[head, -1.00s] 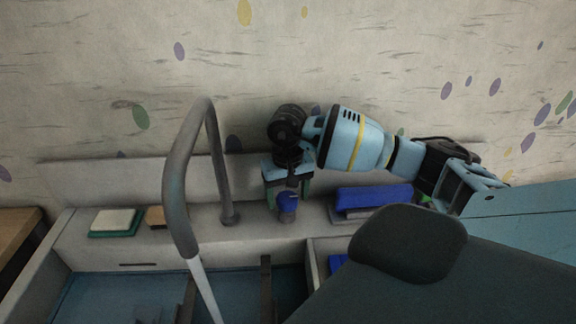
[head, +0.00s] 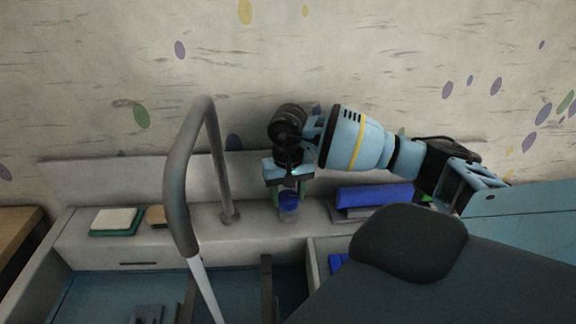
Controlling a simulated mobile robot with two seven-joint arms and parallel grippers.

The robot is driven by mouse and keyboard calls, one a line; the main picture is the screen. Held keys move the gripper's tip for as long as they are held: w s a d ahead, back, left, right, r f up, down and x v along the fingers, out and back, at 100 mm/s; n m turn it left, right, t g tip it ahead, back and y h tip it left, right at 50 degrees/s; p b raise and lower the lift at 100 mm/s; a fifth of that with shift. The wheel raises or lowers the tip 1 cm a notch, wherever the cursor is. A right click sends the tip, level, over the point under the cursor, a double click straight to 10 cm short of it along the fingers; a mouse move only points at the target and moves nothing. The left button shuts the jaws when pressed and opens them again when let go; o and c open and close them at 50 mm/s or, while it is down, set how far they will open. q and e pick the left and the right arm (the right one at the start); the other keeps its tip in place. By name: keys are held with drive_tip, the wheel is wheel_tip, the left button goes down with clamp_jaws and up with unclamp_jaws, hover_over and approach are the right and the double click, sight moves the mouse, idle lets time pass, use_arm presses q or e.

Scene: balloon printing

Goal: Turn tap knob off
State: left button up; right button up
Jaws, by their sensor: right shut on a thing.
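The grey tap (head: 181,165) arches up from the back ledge of the sink, and a pale stream of water (head: 206,290) comes from its spout. The tap knob (head: 289,203), with a blue top, stands on the ledge to the right of the tap's base. My right gripper (head: 289,190) comes down from above and is shut on the knob, with its fingers on either side of it. The fingers partly hide the knob. My left gripper is not in view.
A white and green sponge (head: 115,221) and a small brown block (head: 156,216) lie on the ledge at left. A blue item (head: 374,195) lies on a grey holder right of the knob. The sink basin (head: 105,291) is below, and the patterned wall (head: 300,60) is behind.

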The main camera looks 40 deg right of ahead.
drive_tip(key=m, duration=0.8)
drive_tip(key=shift+m, duration=0.3)
drive_tip(key=m, duration=0.4)
drive_tip(key=shift+w+r, duration=0.1)
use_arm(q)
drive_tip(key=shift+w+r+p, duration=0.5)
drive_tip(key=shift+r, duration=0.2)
use_arm(e)
drive_tip(key=shift+m, duration=2.3)
drive_tip(key=o, duration=1)
drive_tip(key=shift+c, duration=0.2)
